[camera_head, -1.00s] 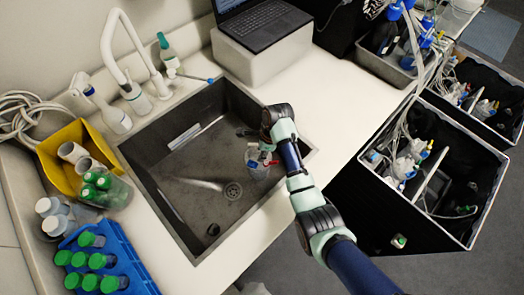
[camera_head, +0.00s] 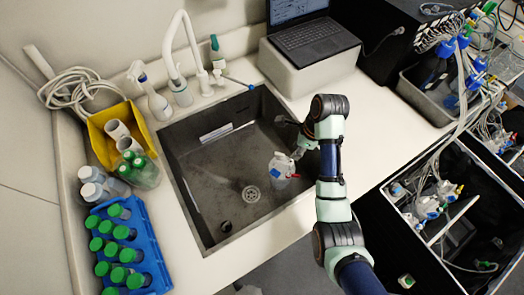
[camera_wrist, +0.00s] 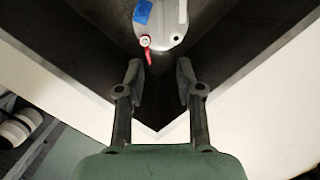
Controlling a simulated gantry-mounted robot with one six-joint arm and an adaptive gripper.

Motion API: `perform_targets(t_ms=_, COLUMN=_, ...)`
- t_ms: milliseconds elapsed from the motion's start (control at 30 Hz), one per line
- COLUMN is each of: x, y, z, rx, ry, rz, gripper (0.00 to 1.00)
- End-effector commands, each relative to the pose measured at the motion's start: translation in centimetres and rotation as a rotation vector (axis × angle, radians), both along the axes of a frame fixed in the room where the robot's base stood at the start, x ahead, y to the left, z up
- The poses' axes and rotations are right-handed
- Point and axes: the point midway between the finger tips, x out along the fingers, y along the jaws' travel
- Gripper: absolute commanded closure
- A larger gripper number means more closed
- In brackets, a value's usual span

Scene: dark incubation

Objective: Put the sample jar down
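The sample jar (camera_head: 281,168) is clear with a pale lid, a red fitting and a blue patch. In the head view it stands upright in the sink (camera_head: 232,160), up and right of the drain, near the right wall. In the wrist view the jar (camera_wrist: 162,22) lies just beyond my fingertips, apart from them. My gripper (camera_wrist: 160,75) is open with nothing between its fingers. In the head view my gripper (camera_head: 298,150) is at the jar's upper right, partly hidden by my wrist.
A white faucet (camera_head: 178,55) and spray bottles stand behind the sink. A blue rack (camera_head: 150,250) of green-capped bottles and a yellow bin (camera_head: 98,140) are at left. A laptop (camera_head: 305,30) sits at the back. Open dark boxes with tubed bottles are at right.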

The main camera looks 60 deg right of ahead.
Motion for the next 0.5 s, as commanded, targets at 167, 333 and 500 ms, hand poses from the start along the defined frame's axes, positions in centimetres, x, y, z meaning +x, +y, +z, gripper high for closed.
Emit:
perform_targets(t_ms=167, x=0.0, y=0.0, z=0.0, rx=0.0, ry=0.0, rz=0.0, gripper=0.64)
perform_targets(t_ms=333, x=1.6, y=1.2, z=0.2, rx=-0.048, ry=-0.021, rz=0.099, gripper=0.64)
perform_targets(t_ms=500, x=10.5, y=11.0, z=3.0, rx=-0.416, ry=-0.155, rz=0.812, gripper=0.64)
